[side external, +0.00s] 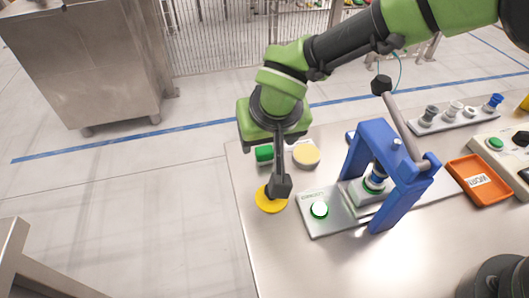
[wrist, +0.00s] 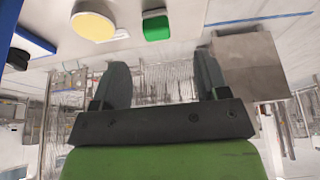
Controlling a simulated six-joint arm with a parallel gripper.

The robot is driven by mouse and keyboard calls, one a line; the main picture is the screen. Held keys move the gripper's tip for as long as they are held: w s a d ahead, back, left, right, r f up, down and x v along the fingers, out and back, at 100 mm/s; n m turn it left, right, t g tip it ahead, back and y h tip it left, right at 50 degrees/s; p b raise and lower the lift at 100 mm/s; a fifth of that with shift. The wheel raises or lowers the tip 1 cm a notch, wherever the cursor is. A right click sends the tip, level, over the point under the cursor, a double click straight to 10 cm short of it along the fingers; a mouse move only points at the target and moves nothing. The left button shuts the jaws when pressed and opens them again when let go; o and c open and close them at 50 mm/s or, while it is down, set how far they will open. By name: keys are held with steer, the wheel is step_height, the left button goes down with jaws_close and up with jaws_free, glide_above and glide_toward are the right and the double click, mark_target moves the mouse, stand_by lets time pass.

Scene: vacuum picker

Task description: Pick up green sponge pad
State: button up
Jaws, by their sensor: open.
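My gripper (side external: 281,187) hangs over the table's left part, in front of the green pad in the side view. It seems to be above a yellow disc (side external: 268,204), which it partly covers. In the wrist view my gripper's two dark fingers (wrist: 163,75) are wide apart with nothing between them.
A blue press frame (side external: 395,205) with a long lever stands close on the right. A grey base with a white round button (side external: 319,210) lies before it. An orange tray (side external: 480,180) and a rack of small fittings (side external: 455,116) are farther right.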

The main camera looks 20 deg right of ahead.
mark_target(265, 151)
steer(key=x, duration=0.8)
steer(key=shift+w+d+f, duration=0.15)
steer(key=shift+d+f, duration=0.1)
steer(key=c, duration=1)
